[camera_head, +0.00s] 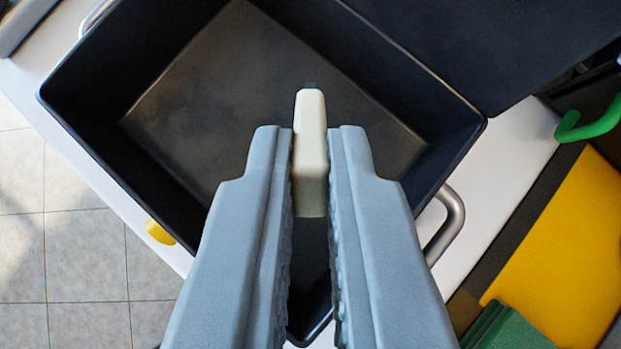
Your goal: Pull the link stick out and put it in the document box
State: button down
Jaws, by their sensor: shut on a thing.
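My gripper (310,150) is shut on the link stick (312,160), a small cream-coloured stick with a dark tip at its far end. The stick sits between the two grey-blue fingers. Behind it in the picture is the document box (90,125), a dark open-topped box with a metal handle (447,225) on its right side. The stick and fingers appear over the box's opening. The visible floor of the box is empty. The fingers hide the near part of the box. I cannot tell the stick's exact height above the box floor.
The box stands on a white surface (515,150). A dark panel (490,45) lies beyond it at the upper right. At the right are a green hook-shaped part (592,124), a yellow panel (570,250) and a green block (505,328).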

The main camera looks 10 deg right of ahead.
dwell(0.3)
jog(key=c, duration=1.5)
grip_release()
jog(key=shift+o, duration=0.2)
jog(key=v, duration=1.7)
jog(key=shift+s, duration=0.2)
jog(key=s+a+r+t, duration=0.2)
jog(key=a+r, duration=0.1)
jog(key=a, duration=0.7)
jog(key=s+a+r+n+t+h, duration=0.1)
jog(key=s+a+r+t, duration=0.2)
jog(key=a, duration=0.7)
jog(key=s+a+r+t, duration=0.15)
jog(key=a+r, duration=0.25)
jog(key=a, duration=0.6)
jog(key=s+a+r+t+y, duration=0.2)
jog(key=s+a+r, duration=0.1)
jog(key=s+a, duration=0.4)
jog(key=shift+s+n, duration=0.35)
jog(key=shift+n, duration=0.05)
